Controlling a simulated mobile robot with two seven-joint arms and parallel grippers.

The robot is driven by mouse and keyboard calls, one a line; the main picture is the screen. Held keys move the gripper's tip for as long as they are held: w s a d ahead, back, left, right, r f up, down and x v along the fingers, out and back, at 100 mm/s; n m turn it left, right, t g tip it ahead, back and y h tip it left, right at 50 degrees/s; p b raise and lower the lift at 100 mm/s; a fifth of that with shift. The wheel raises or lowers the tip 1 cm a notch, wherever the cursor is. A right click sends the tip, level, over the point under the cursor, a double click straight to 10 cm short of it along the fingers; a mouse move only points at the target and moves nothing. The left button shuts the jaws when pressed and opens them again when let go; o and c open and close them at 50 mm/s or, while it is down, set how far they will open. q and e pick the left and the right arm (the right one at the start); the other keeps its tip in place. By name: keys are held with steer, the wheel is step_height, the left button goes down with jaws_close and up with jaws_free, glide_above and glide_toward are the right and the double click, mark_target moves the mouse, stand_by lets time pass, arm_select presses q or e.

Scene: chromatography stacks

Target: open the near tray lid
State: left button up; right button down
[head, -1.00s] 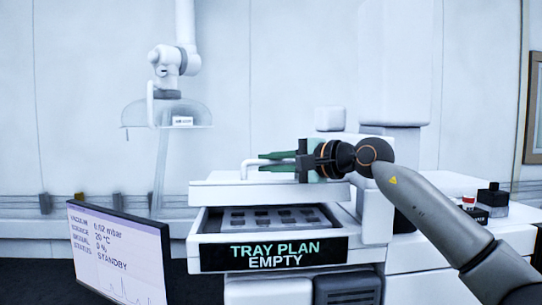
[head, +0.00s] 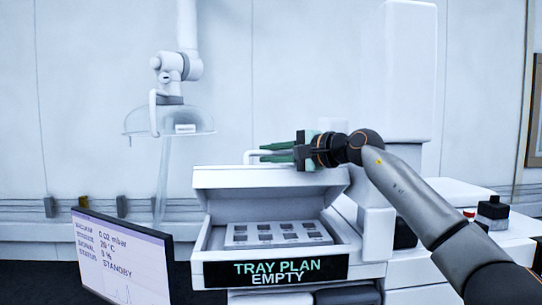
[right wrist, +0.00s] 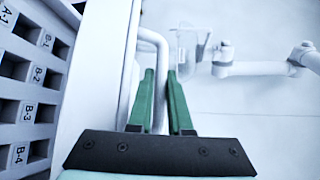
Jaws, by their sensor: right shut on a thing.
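The near tray lid (head: 265,179) is white and stands raised and tilted above its white tray box (head: 212,238). My right gripper (head: 268,153) is at the lid's top with green fingers around the white bar handle (head: 247,155). In the right wrist view the handle (right wrist: 149,38) runs between the two fingers (right wrist: 160,76), and they are shut on it. Inside the box lies a pale insert (head: 317,228) with several dark square wells. My left gripper is out of view.
A tilted monitor (head: 120,255) stands at the front left. A clear dome (head: 169,119) hangs from a white arm behind. A tall white column (head: 409,70) stands right of the box. A bench with a black item (head: 493,211) lies at the far right.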

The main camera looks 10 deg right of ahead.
steer(key=c, duration=1.1)
jaws_free()
steer(key=shift+s+d+b, duration=0.4)
steer(key=shift+d+b, duration=0.05)
steer(key=shift+b, duration=0.1)
steer(key=b+v, duration=0.4)
steer(key=v, duration=0.7)
steer(key=shift+s+r, duration=0.2)
